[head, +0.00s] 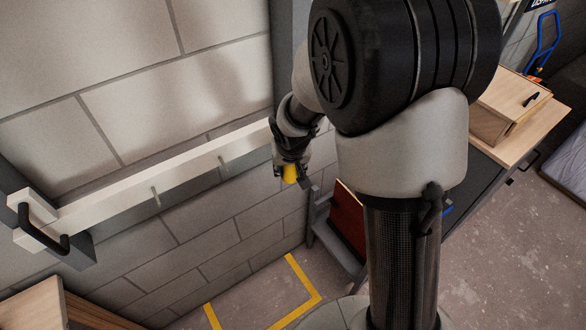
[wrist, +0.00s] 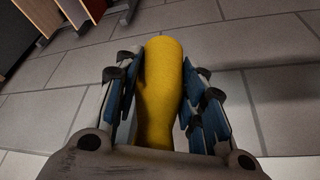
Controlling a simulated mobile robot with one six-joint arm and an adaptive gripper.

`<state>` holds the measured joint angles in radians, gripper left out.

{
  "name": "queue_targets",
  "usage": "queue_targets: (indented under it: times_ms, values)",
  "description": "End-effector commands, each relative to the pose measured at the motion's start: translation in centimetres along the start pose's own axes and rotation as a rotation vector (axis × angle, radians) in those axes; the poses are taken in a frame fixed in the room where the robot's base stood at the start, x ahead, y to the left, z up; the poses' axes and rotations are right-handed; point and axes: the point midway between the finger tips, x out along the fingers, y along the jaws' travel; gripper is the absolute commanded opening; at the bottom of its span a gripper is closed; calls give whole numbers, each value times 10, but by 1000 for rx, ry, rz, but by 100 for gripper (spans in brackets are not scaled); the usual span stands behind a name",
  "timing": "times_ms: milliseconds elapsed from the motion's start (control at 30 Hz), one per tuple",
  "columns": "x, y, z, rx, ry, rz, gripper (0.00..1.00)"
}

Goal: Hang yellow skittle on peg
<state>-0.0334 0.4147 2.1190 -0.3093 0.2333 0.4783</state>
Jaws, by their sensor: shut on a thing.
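The yellow skittle (wrist: 162,85) is between the blue-padded fingers of my gripper (wrist: 160,100) in the wrist view, and the fingers are shut on it. Its lower part is hidden by the gripper body. In the head view only a small yellow end of it (head: 290,173) shows below my gripper (head: 291,172), in front of the block wall. A pale batten (head: 120,198) runs along the wall to the left of my gripper. It carries small thin pegs (head: 155,196), with another peg (head: 222,162) nearer my gripper. The pegs look empty.
A black hook-shaped handle (head: 45,235) sticks out at the batten's left end. A wooden box (head: 505,105) stands on a bench at the right. A wooden piece (head: 35,305) is at the lower left. Yellow tape (head: 300,290) marks the floor below.

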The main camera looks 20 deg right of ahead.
Motion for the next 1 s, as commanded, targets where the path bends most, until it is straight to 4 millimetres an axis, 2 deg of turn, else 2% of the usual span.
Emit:
queue_targets:
  times_ms: [433,1000]
  values:
    - [14,-12,-19,-2,7,-4,11]
    - [18,-15,-20,-8,7,-5,11]
